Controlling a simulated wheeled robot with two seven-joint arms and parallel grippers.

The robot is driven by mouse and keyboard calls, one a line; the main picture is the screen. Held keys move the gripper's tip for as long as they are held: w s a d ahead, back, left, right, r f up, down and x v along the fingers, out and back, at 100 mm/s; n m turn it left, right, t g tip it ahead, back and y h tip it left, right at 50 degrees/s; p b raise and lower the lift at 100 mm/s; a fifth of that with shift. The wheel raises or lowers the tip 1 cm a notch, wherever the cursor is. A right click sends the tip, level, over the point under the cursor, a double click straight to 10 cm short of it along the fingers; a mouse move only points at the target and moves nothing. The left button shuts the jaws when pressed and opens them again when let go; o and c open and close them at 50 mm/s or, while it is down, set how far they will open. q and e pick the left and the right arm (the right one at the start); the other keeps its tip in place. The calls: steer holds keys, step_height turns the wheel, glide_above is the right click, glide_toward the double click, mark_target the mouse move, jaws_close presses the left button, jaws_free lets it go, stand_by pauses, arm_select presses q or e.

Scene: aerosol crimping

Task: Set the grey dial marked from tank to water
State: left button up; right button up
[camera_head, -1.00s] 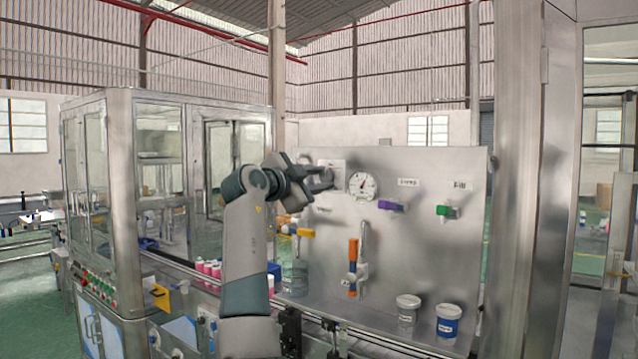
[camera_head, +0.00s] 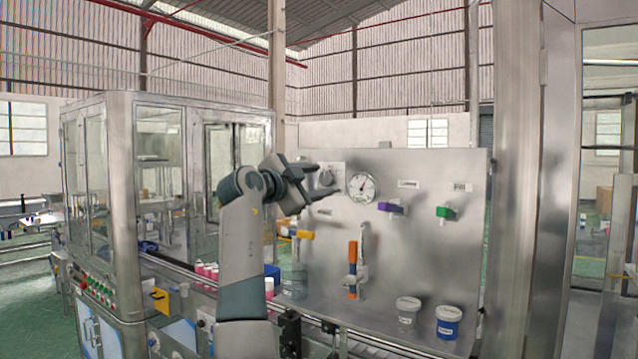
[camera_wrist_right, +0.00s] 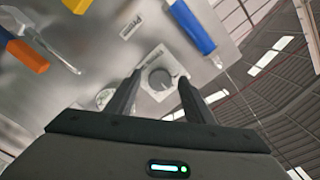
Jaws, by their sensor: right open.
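The grey dial (camera_head: 326,177) is a round knob on a pale square plate on the upper left of the upright steel panel. In the right wrist view the dial (camera_wrist_right: 160,78) lies between and beyond the fingertips, with a pointer line on its face. Its markings are too small to read. My right gripper (camera_head: 328,179) is open in front of the dial, one finger above and one below it in the head view. The right wrist view shows the open gripper (camera_wrist_right: 158,78) with nothing held. I cannot tell whether the fingers touch the dial. My left gripper is not in view.
A round gauge (camera_head: 362,186) sits right of the dial. Purple (camera_head: 391,208), green (camera_head: 445,212) and yellow-orange (camera_head: 298,234) handles stick out of the panel. An orange and blue handle (camera_head: 352,270) is lower down. Two tubs (camera_head: 448,321) stand at the panel's foot.

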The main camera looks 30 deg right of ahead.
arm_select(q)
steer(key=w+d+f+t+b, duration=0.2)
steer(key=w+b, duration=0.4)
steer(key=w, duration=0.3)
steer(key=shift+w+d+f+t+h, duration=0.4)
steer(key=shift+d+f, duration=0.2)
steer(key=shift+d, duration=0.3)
arm_select(e)
steer(key=v, duration=1.6)
steer(key=shift+a, duration=0.3)
steer(key=shift+s, duration=0.1)
